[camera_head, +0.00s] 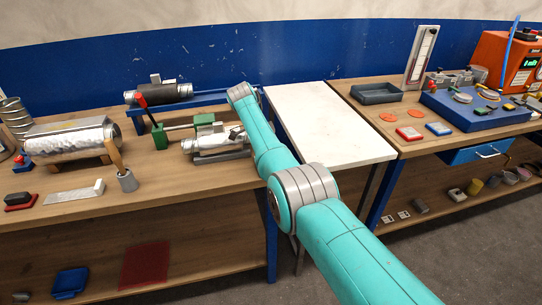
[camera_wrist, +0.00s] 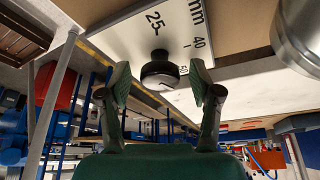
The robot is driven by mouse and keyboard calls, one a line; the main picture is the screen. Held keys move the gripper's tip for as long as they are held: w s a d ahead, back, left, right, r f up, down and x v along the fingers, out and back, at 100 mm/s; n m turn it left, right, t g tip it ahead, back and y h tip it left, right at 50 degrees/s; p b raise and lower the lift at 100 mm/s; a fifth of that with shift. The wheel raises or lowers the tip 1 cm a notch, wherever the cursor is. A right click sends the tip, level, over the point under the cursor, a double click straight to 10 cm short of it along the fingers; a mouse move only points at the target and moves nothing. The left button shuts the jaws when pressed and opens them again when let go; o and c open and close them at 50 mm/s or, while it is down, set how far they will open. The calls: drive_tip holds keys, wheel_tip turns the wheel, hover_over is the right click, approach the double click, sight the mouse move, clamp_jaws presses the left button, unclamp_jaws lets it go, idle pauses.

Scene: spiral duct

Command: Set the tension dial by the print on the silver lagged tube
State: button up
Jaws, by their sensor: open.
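A silver foil-wrapped tube (camera_head: 68,140), which looks like the lagged tube, lies in a wooden cradle on the left bench. No print on it is readable from here. In the wrist view a dark round knob (camera_wrist: 159,72), apparently the tension dial, stands before a pale plate (camera_wrist: 125,38) printed with "25", "40" and "mm". My gripper (camera_wrist: 158,80) is open, with one green-tipped finger on each side of the knob. Gaps show between knob and fingers. In the head view my arm hides the gripper.
A second silver tube assembly (camera_head: 217,143) and a dark-sleeved tube (camera_head: 160,93) are near my arm. A white tabletop (camera_head: 325,120) bridges the benches. The right bench holds a grey tray (camera_head: 376,93), a blue board and an orange machine (camera_head: 503,62). In the wrist view a silver rounded body (camera_wrist: 300,30) is close at upper right.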

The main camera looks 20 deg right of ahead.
drive_tip(key=v, duration=0.7)
drive_tip(key=shift+r, duration=0.2)
drive_tip(key=shift+a, duration=0.1)
